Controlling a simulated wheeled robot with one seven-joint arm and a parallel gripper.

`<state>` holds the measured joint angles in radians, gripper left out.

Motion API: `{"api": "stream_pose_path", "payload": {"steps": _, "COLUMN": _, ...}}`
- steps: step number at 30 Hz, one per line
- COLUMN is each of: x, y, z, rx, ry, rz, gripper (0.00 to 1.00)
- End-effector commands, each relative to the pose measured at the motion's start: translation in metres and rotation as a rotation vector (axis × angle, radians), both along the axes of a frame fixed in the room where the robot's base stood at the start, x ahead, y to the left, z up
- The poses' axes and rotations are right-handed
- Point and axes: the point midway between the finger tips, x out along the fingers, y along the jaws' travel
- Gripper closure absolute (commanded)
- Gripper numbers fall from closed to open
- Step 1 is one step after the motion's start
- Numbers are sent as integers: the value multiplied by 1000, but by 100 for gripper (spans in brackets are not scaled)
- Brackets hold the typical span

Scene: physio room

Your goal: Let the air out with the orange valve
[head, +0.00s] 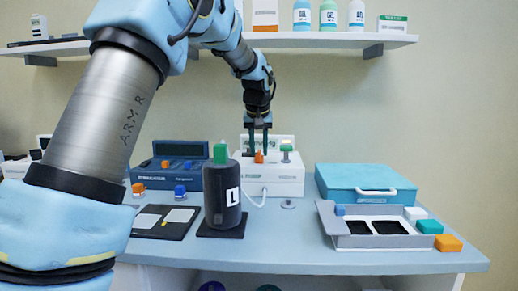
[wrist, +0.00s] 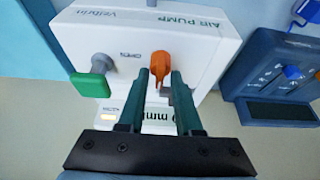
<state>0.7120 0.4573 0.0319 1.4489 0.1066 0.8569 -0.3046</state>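The white air pump (head: 285,187) stands at the back middle of the bench. Its orange valve (wrist: 161,66) is on the top face, with a narrow end pointing toward my gripper; the word OPEN is printed to its left. The valve also shows small in the head view (head: 259,157). My gripper (wrist: 160,77) is open and points down at the pump, its two green fingers on either side of the valve's narrow end. Slight gaps seem to show; I cannot tell whether a finger touches. The fingers partly hide a lit display below the valve.
A green knob (wrist: 91,84) on a grey post stands left of the valve in the wrist view. A dark cylinder marked L (head: 223,205) stands in front of the pump. A blue case (head: 350,184) and grey tray (head: 400,241) are at right; a shelf (head: 310,40) is above.

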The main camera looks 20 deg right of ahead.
Motion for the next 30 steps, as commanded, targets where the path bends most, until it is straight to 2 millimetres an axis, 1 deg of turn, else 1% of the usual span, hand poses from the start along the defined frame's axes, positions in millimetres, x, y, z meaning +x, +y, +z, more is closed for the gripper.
{"api": "stream_pose_path", "payload": {"steps": 1, "x": 0, "y": 0, "z": 0, "rx": 0, "ry": 0, "rz": 0, "gripper": 74}}
{"api": "stream_pose_path", "payload": {"steps": 8, "x": 0, "y": 0, "z": 0, "rx": 0, "ry": 0, "rz": 0, "gripper": 100}}
{"api": "stream_pose_path", "payload": {"steps": 20, "x": 0, "y": 1, "z": 1, "rx": -1, "ry": 0, "rz": -11, "gripper": 100}}
{"api": "stream_pose_path", "payload": {"steps": 25, "x": 1, "y": 1, "z": 2, "rx": -1, "ry": 0, "rz": -65, "gripper": 100}}
{"api": "stream_pose_path", "payload": {"steps": 30, "x": 2, "y": 2, "z": 3, "rx": -1, "ry": 0, "rz": -173, "gripper": 100}}
